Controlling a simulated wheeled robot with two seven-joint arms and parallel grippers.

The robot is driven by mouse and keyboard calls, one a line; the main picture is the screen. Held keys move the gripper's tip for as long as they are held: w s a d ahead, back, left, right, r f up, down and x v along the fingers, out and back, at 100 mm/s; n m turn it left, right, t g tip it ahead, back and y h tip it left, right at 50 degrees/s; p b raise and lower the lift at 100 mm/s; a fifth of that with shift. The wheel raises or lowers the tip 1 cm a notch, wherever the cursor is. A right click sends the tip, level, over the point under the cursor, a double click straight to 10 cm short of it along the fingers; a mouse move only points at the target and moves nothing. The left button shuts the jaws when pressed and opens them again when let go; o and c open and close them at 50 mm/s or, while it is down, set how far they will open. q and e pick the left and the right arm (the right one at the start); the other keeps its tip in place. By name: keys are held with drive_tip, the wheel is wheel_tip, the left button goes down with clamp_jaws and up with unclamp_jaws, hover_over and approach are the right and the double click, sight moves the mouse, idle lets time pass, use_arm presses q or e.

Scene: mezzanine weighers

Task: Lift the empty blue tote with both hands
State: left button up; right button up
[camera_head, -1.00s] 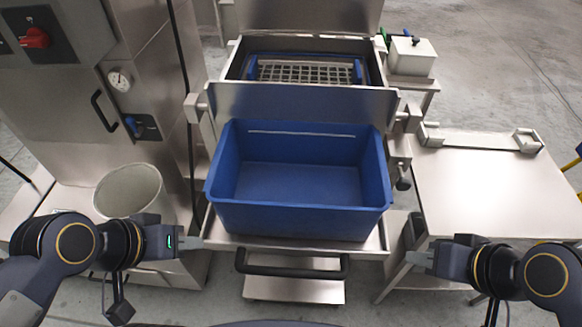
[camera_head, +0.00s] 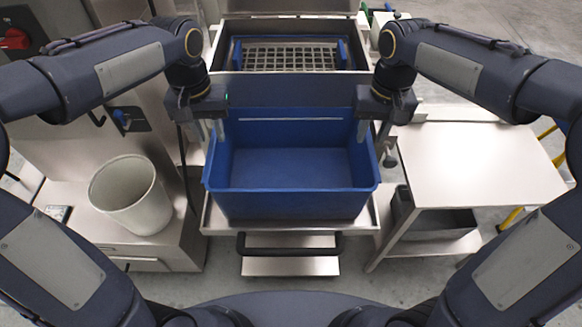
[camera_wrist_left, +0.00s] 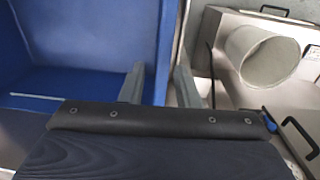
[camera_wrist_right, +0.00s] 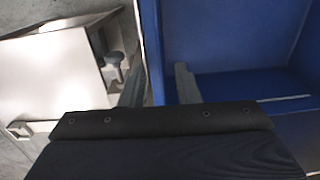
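The blue tote (camera_head: 290,205) stands upright and empty on a metal shelf in the middle of the head view. My left gripper (camera_head: 210,135) points down at the tote's left rim near the back corner. In the left wrist view (camera_wrist_left: 158,85) its two fingers are apart, one on each side of the tote's side wall. My right gripper (camera_head: 374,138) is at the right rim near the back corner. In the right wrist view (camera_wrist_right: 159,85) its fingers are also apart, with the wall's edge between them. Neither gripper visibly pinches the wall.
The metal shelf (camera_head: 215,226) has a dark handle (camera_head: 290,250) below its front. A steel bin with a grid (camera_head: 291,60) is behind the tote. A pale bucket (camera_head: 130,195) stands left. A steel table (camera_head: 475,165) is on the right, a grey bin (camera_head: 440,222) beneath it.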

sight(219, 154)
use_arm(q)
drive_tip(key=shift+d, duration=0.1)
